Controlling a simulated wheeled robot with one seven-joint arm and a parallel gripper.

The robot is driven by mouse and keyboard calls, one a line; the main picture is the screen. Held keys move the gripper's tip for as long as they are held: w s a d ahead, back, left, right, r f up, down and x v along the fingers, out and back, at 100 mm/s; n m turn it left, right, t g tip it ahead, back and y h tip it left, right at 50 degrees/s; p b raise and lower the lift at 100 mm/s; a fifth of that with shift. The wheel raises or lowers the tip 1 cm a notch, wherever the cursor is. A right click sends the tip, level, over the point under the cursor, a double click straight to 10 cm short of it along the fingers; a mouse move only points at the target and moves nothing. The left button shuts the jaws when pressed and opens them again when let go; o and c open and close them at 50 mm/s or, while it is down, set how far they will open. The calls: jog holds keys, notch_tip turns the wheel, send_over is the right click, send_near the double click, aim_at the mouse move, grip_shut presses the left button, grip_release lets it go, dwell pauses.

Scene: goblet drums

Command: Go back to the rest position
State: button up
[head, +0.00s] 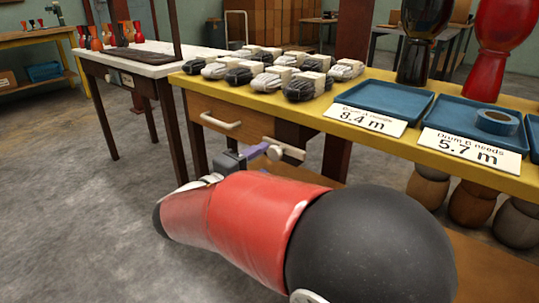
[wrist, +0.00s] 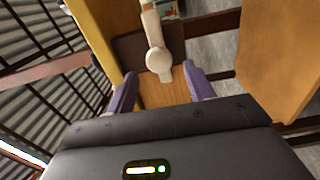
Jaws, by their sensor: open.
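My gripper (wrist: 160,84) shows in the wrist view with its two purple fingers spread apart. A pale handle-like piece with a round end (wrist: 158,60) lies in front of the gap between them; I cannot tell whether it touches a finger. In the head view my gripper (head: 262,151) is low in front of the yellow-topped bench (head: 385,155), partly hidden by my red and black arm. A pale bar (head: 285,150) shows beside the purple finger. The drawer front (head: 245,122) with a white handle (head: 221,121) is just above and left.
Several rope bundles (head: 305,88) lie on the bench. Two blue trays (head: 382,97) (head: 462,110) have cards reading 8.4 m and 5.7 m; a blue roll (head: 497,122) is in the right one. Black (head: 415,75) and red (head: 490,80) drums stand behind. Open floor (head: 70,200) lies left.

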jog(key=shift+v, duration=1.2)
